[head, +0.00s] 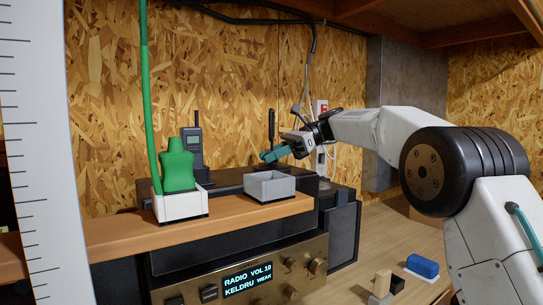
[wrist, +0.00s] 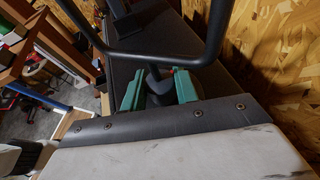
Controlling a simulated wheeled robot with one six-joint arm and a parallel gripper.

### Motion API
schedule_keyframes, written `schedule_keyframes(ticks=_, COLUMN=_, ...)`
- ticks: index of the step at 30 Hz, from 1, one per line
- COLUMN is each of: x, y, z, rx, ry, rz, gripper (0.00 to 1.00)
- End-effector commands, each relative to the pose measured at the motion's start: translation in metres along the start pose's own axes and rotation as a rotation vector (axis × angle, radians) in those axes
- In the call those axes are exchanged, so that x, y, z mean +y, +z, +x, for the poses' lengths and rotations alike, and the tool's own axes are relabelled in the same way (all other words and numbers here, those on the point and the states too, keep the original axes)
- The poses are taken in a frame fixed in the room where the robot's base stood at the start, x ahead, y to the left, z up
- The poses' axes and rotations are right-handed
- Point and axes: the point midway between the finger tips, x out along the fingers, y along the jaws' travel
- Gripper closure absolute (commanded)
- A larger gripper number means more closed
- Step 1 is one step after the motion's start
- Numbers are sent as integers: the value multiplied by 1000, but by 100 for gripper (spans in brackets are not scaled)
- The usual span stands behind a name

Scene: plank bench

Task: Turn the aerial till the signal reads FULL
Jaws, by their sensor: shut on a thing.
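The black aerial (head: 271,124) stands upright behind the shelf and looks narrow, nearly edge-on, in the head view. In the wrist view the aerial (wrist: 160,60) is a rounded black loop whose lower bar crosses just beyond my fingers. My gripper (head: 275,154) reaches in from the right at the aerial's foot. In the wrist view my gripper's green fingers (wrist: 158,90) are shut on a dark stem below the loop. The exact contact is partly hidden.
A wooden shelf (head: 112,236) in front holds a grey open box (head: 269,187) and a green object in a white holder (head: 180,205). A handheld radio (head: 195,150) stands behind. A blue block (head: 422,266) and wooden pieces lie on the bench at right.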

Motion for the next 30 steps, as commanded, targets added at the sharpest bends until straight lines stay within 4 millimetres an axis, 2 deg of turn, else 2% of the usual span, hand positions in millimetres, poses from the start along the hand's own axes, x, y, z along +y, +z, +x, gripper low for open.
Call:
schedule_keyframes(ticks=9, x=0, y=0, z=1, rx=0, ry=91, rz=-35, gripper=93)
schedule_keyframes(ticks=23, x=1, y=0, z=2, rx=-1, ry=102, rz=-37, gripper=93)
schedule_keyframes(ticks=24, x=1, y=0, z=2, rx=-1, ry=102, rz=-37, gripper=62)
schedule_keyframes(ticks=25, x=1, y=0, z=2, rx=0, ry=102, rz=-37, gripper=54)
schedule_keyframes(ticks=26, x=1, y=0, z=2, rx=0, ry=101, rz=-37, gripper=49)
schedule_keyframes(ticks=30, x=0, y=0, z=0, rx=0, ry=98, rz=-38, gripper=49)
